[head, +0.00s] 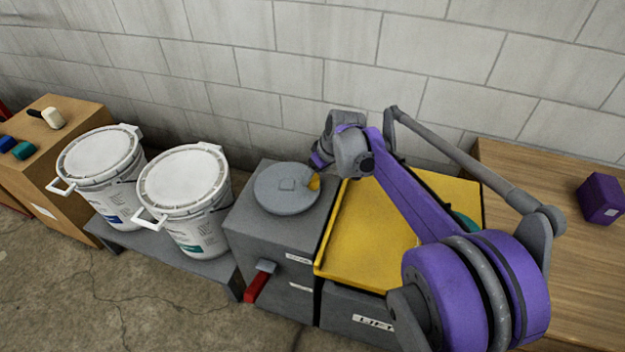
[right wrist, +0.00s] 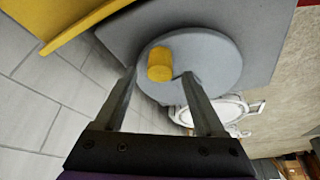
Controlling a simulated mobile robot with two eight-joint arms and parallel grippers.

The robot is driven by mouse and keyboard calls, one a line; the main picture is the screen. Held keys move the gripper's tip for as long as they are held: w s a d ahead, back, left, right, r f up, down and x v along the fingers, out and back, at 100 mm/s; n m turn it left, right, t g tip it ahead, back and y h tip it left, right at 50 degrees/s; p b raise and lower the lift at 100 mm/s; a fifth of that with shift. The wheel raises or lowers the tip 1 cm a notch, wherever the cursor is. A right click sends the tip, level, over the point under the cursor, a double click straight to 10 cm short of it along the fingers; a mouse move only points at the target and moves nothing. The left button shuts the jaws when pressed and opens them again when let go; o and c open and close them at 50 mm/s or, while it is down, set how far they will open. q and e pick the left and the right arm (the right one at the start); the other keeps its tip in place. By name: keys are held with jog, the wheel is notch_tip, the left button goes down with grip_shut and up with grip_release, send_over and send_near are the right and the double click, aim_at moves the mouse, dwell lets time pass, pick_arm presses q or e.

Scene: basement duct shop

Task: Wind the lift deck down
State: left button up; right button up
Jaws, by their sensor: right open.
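The lift deck is a yellow tray-like platform (head: 370,235) on a grey base with a "LIFT" label. Beside it stands a grey box (head: 275,235) with a round grey handwheel (head: 283,196) on top. The handwheel carries a yellow knob (head: 313,182) near its rim; the wheel (right wrist: 215,65) and knob (right wrist: 160,66) also show in the right wrist view. My right gripper (head: 318,166) is at the wheel's far right edge, close to the knob. In the right wrist view my right gripper (right wrist: 158,78) is open, its fingertips either side of the knob's near end. My left gripper is out of view.
A red-handled lever (head: 258,284) is on the box's front. Two white buckets (head: 185,190) stand on a low grey bench to the left. A wooden crate with small items is further left. A purple block (head: 601,198) lies on a wooden surface at right. A block wall is behind.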

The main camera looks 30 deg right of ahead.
aim_at(314, 177)
jog(key=shift+b+x, duration=0.3)
jog(key=shift+x, duration=1.2)
jog(key=shift+c, duration=0.4)
grip_shut()
